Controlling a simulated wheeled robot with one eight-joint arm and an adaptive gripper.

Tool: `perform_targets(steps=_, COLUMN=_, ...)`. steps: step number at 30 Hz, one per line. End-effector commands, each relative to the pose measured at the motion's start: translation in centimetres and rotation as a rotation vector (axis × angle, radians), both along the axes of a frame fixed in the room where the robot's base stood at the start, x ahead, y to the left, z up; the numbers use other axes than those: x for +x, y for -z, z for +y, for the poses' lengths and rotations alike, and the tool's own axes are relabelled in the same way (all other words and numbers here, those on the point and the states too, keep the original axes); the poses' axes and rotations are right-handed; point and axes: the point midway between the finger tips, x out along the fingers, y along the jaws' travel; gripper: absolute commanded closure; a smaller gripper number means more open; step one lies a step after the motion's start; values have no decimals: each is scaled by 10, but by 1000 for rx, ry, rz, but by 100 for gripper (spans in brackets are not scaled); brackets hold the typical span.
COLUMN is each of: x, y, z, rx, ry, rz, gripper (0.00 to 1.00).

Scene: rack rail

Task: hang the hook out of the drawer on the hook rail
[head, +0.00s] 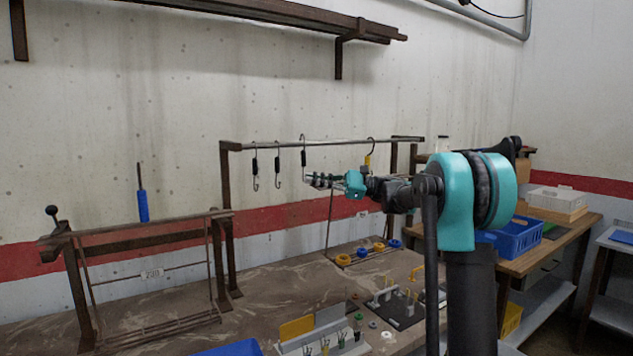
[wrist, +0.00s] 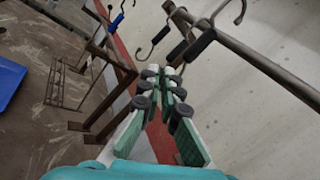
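The hook rail (head: 345,141) is a dark bar on posts behind the bench; it runs diagonally at upper right in the wrist view (wrist: 265,66). My gripper (head: 309,180) is in front of the rail, below it. In the wrist view my gripper (wrist: 171,74) has its fingertips close together on the lower wire of a black-sleeved hook (wrist: 200,45). In the head view this hook (head: 303,158) is upright, its curved top a little above the rail. Whether its wire touches the bar is unclear. The drawer cannot be made out.
Two black-sleeved hooks (head: 255,166) (head: 277,166) hang to the left and a yellow-sleeved hook (head: 368,160) to the right. A lower rack (head: 150,232) with a blue-sleeved piece (head: 142,205) stands at left. Small parts, a blue bin (head: 515,238) and a shelf (head: 270,12) surround the bench.

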Motion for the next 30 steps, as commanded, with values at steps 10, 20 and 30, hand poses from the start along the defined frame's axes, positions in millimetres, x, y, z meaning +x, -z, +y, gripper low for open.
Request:
perform_targets(steps=10, x=13, y=0, z=10, rx=0, ry=-2, rz=0, gripper=100)
perform_targets(steps=20, x=25, y=0, z=18, rx=-1, ry=-1, rz=0, gripper=100)
perform_targets(steps=30, x=38, y=0, z=26, rx=0, ry=-1, rz=0, gripper=100)
